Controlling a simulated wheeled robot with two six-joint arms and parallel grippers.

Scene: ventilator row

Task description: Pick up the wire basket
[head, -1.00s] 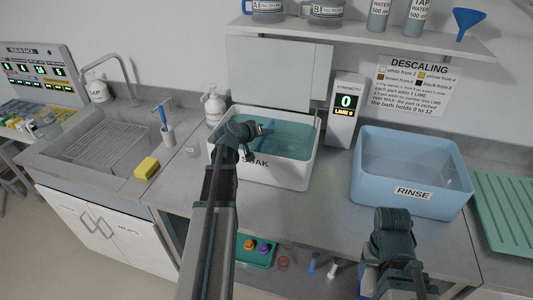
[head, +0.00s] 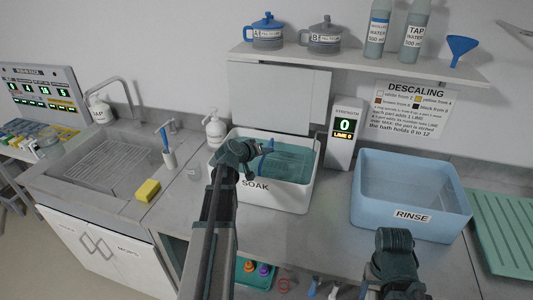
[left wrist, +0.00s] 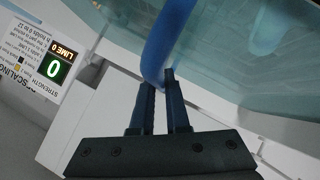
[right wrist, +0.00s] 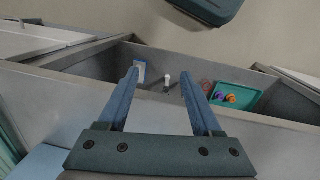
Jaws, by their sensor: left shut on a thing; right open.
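The wire basket itself cannot be made out clearly; only a blue curved bar that looks like its handle (left wrist: 168,42) shows. My left gripper (left wrist: 160,82) is shut on this bar, which runs up between its fingertips in the left wrist view. In the head view my left gripper (head: 250,150) is over the left part of the white SOAK bath (head: 290,199), with the blue bar (head: 268,146) at its tips. The bath holds teal liquid (head: 292,165). A pale blue blurred shape shows in the liquid in the left wrist view. My right gripper (right wrist: 165,85) is open and empty.
The blue RINSE tub (head: 412,216) stands right of the bath, with the strength display (head: 343,130) between and behind them. A shelf (head: 360,65) with jugs and bottles hangs above. A sink (head: 95,165) is left. Under the counter lies a teal tray (right wrist: 240,93).

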